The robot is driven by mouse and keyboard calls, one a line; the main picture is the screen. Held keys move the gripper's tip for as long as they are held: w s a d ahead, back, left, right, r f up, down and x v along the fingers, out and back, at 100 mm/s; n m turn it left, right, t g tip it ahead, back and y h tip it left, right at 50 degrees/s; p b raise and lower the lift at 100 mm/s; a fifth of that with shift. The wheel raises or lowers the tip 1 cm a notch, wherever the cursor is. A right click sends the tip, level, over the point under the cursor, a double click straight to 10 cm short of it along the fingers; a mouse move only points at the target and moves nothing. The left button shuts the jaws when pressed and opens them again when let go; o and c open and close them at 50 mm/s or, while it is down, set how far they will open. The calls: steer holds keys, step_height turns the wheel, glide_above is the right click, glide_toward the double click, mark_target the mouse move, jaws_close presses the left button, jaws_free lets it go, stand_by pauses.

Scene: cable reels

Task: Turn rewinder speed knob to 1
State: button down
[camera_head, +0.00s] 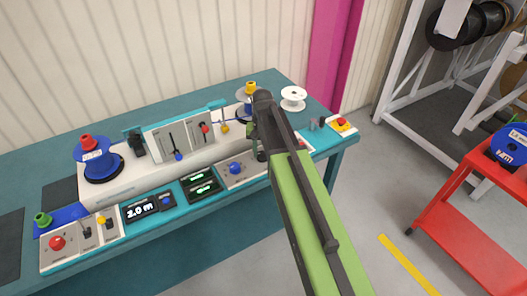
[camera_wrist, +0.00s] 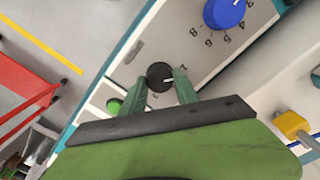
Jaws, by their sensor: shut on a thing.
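A small round black knob (camera_wrist: 158,74) with a white pointer line sits on the pale panel in the wrist view. The pointer lies toward the right, near a small dark mark beside the right fingertip. My gripper (camera_wrist: 160,80) has its two green fingers on either side of this knob and is shut on it. Which knob is labelled as rewinder speed is not readable.
The teal bench (camera_head: 330,153) carries a blue reel (camera_head: 95,160), a white spool (camera_head: 293,98), levers and a display (camera_head: 140,210). A red emergency button (camera_head: 341,122) is at its right end.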

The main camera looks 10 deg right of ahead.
mark_target(262, 154)
steer(key=shift+n, duration=0.6)
steer(key=c, duration=0.9)
jaws_free()
step_height(262, 154, up, 17)
steer(key=p, duration=1.7)
steer(key=shift+r, duration=0.15)
